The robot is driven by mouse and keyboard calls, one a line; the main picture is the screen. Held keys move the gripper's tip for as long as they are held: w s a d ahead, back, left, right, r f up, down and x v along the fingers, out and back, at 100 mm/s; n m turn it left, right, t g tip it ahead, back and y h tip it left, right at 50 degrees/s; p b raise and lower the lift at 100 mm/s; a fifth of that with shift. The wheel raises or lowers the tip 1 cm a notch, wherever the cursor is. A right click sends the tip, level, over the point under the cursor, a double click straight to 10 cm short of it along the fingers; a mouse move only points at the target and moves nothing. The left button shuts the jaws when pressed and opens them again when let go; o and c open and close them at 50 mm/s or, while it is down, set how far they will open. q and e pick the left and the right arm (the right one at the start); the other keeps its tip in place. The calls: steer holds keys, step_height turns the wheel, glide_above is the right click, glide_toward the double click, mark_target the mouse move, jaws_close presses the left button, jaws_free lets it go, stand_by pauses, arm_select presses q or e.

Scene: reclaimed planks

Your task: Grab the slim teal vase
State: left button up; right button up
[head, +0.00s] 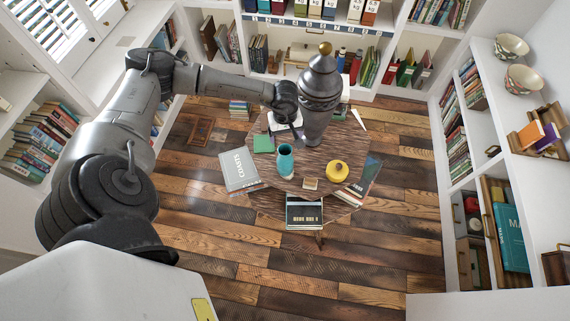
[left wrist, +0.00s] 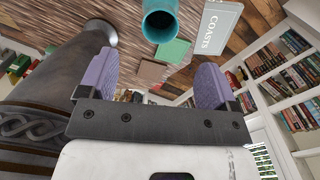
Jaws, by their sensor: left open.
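The slim teal vase (head: 286,162) stands upright on the round wooden table (head: 312,168). It also shows in the left wrist view (left wrist: 160,22) at the top edge, with its round open mouth towards the camera. My left gripper (head: 296,138) is at the table's far side, behind the vase and close to the tall grey urn (head: 318,100). In the left wrist view its two purple fingers (left wrist: 155,78) are spread wide with nothing between them. The vase lies beyond the fingertips, apart from them. My right gripper is not in view.
The grey urn (left wrist: 40,100) stands close beside the left gripper. Bookshelves surround the open floor.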

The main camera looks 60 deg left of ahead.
arm_select(q)
glide_above(285, 151)
steer(key=s+d, duration=0.1)
steer(key=d, duration=0.1)
step_height(285, 151, down, 8)
steer(key=shift+s+d+f+p, duration=0.1)
steer(key=shift+s+p, duration=0.05)
steer(key=shift+p, duration=0.25)
step_height(285, 151, down, 4)
steer(key=shift+r+p, duration=0.25)
steer(key=shift+p, duration=0.2)
steer(key=shift+f, duration=0.75)
steer(key=shift+c, duration=0.5)
steer(key=c, duration=1.4)
